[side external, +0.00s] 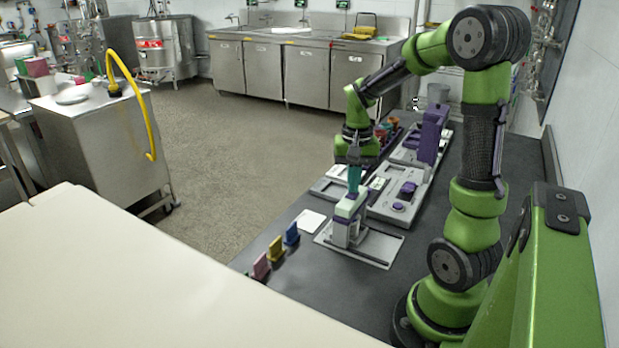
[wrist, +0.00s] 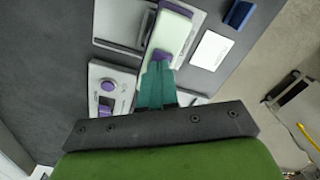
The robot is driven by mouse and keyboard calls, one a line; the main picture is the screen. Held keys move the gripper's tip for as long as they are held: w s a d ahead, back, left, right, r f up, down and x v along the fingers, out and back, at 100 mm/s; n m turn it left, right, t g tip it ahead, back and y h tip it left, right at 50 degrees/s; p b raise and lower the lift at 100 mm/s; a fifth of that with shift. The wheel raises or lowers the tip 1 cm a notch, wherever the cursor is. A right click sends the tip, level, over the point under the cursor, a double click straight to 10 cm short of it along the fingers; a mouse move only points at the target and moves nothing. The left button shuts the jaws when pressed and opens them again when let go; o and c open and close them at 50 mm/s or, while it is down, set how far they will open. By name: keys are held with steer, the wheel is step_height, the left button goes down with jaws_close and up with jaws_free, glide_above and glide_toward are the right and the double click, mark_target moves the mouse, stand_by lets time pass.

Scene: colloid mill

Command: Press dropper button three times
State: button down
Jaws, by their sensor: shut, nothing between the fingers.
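The dropper (side external: 349,206) is a pale green body with purple parts, standing on a grey stand (side external: 344,236). In the wrist view the pale green body (wrist: 170,33) runs up from my fingers, with a purple button (wrist: 161,56) just beyond the fingertips. My gripper (side external: 354,188) points down over the dropper with its teal fingers shut and empty. The fingers also show in the wrist view (wrist: 157,68), right beside the button. I cannot tell whether they touch it. The lower part of the dropper is hidden behind my gripper in the wrist view.
A grey panel with purple knobs (side external: 398,206) lies behind the dropper, with a tall purple device (side external: 432,135) farther back. Dark table near the front right is clear.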

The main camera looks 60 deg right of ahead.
step_height(320, 180, up, 7)
stand_by(0.8)
steer(key=shift+r, duration=0.95)
stand_by(4.3)
steer(key=s+a+r+n+t+y, duration=0.1)
steer(key=a+n+t, duration=0.2)
steer(key=a, duration=0.8)
steer(key=s+a+n+t+y, duration=0.1)
steer(key=a+n+t, duration=0.3)
steer(key=a, duration=0.6)
steer(key=shift+s+a+r+n, duration=0.35)
steer(key=shift+s+a+n, duration=0.05)
steer(key=shift+s+n, duration=0.1)
